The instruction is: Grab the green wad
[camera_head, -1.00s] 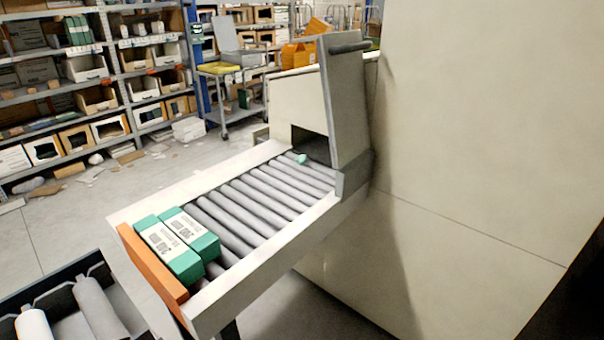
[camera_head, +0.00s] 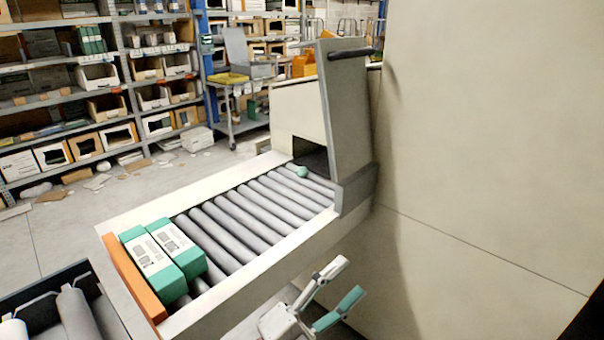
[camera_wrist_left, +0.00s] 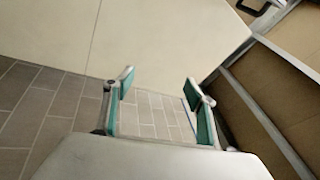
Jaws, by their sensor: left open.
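The green wad (camera_head: 302,171) is a small pale-green lump on the rollers at the far end of the conveyor (camera_head: 240,222), just in front of the dark opening in the machine. My left gripper (camera_head: 345,280) is at the lower middle of the head view, outside the conveyor's near side rail and well apart from the wad. Its fingers are spread with nothing between them. In the left wrist view the open fingers (camera_wrist_left: 160,88) face floor tiles and a pale panel; the wad is not seen there. My right gripper is in neither view.
Two green-and-white boxes (camera_head: 165,252) lie on the rollers against the orange end stop (camera_head: 133,278). A raised grey flap (camera_head: 345,115) stands beside the opening. A large beige machine wall (camera_head: 480,130) fills the right. A dark bin (camera_head: 45,283) with rolls is at lower left.

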